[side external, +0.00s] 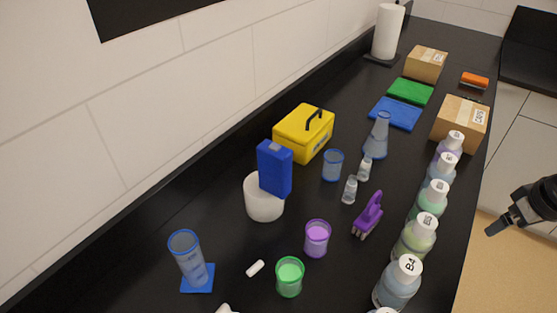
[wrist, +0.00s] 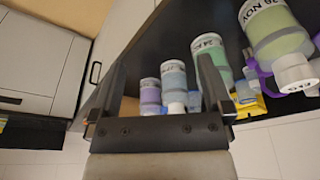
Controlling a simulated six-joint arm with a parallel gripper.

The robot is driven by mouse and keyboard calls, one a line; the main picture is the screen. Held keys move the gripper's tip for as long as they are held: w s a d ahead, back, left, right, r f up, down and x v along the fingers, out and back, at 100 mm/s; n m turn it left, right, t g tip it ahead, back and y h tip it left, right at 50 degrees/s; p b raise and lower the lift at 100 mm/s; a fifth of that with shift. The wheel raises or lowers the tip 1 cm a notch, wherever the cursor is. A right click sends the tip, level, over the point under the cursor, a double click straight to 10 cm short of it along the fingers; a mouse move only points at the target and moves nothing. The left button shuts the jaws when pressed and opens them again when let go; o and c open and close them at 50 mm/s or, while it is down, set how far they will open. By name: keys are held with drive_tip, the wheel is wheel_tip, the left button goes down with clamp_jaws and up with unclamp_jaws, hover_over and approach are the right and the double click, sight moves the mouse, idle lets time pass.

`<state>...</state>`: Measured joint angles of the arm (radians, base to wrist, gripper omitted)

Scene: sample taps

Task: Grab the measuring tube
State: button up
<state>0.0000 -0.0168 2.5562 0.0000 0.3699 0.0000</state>
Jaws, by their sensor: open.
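The measuring tube (side external: 190,262) is a clear, blue-tinted cylinder on a square blue base. It stands upright at the lower left of the black counter in the side view. It cannot be made out in the wrist view. My gripper (side external: 493,228) is at the right edge of the side view, beyond the counter's front edge and far from the tube. In the wrist view my gripper (wrist: 160,78) shows two dark fingers spread apart with nothing held between them.
Several labelled bottles (side external: 417,238) line the counter's front edge between my gripper and the tube; they also show in the wrist view (wrist: 268,28). A green cup (side external: 289,277), a purple cup (side external: 317,239) and a white tub with a blue box (side external: 264,204) stand near the tube.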

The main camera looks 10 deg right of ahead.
drive_tip(key=shift+w+v, duration=0.55)
drive_tip(key=shift+v, duration=2)
drive_tip(key=w+a+n+t+y, duration=0.1)
drive_tip(key=w+a+n+t, duration=0.15)
drive_tip(key=w+a, duration=0.6)
drive_tip(key=n+t+y, duration=0.2)
drive_tip(key=n+y, duration=0.7)
drive_tip(key=y, duration=0.1)
hover_over(194, 253)
drive_tip(key=s+d, duration=0.3)
drive_tip(key=d, duration=0.1)
wheel_tip(194, 253, down, 3)
drive_tip(key=shift+w+d+f, duration=0.1)
drive_tip(key=shift+f, duration=0.1)
drive_tip(key=shift+f+y, duration=0.3)
drive_tip(key=shift+f, duration=0.45)
drive_tip(key=shift+x, duration=1.3)
